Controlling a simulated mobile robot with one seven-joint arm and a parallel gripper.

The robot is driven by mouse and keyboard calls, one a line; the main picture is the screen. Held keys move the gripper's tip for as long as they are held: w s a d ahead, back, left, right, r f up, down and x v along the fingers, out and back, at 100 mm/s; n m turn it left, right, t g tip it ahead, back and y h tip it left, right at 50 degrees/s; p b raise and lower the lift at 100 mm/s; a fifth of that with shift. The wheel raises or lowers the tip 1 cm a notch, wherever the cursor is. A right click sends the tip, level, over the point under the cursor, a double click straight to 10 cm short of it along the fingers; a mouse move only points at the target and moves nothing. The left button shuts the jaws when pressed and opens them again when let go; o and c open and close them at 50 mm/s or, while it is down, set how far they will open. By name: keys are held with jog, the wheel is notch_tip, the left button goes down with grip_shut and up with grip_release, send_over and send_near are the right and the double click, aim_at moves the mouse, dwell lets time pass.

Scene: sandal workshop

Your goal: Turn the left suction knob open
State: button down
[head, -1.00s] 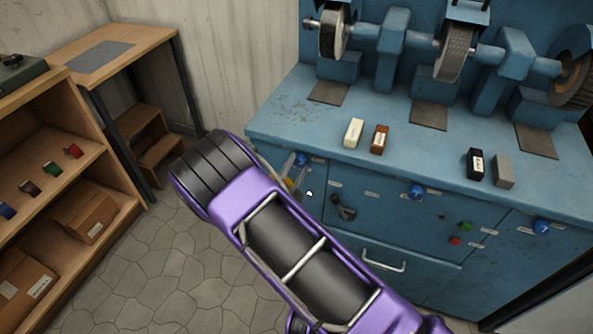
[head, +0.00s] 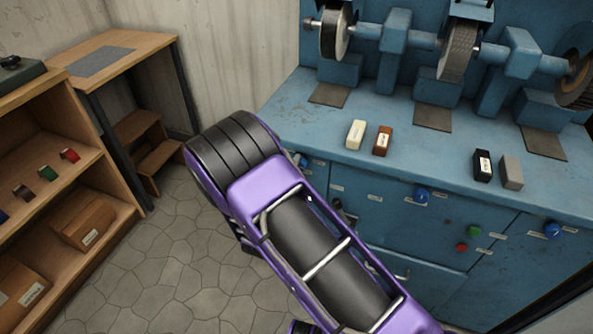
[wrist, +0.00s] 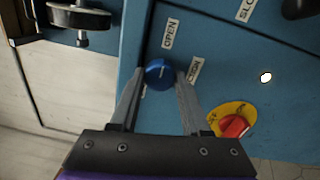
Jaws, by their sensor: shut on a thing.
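The left suction knob (wrist: 158,73) is a round blue knob on the blue machine front, between labels that read "OPEN" and, partly covered, "SUCTION". My gripper (wrist: 161,77) has one grey finger on each side of the knob and is shut on it. In the head view only a bit of this knob (head: 303,160) shows past my purple arm, and the gripper is hidden behind the arm. The knob bears a faint light mark, whose exact direction I cannot tell.
A red rotary switch (wrist: 235,126) on a yellow plate sits close to my right finger. Other blue knobs (head: 421,195) (head: 551,230) lie farther right on the machine (head: 350,192). A wooden shelf (head: 110,165) stands left, with stone floor between.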

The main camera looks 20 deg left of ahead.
dwell(0.4)
jog(key=shift+c, duration=1.8)
grip_release()
jog(key=s+a, duration=0.1)
jog(key=s, duration=1.6)
jog(key=shift+s+a+f+p, duration=0.2)
jog(key=shift+f+p, duration=0.15)
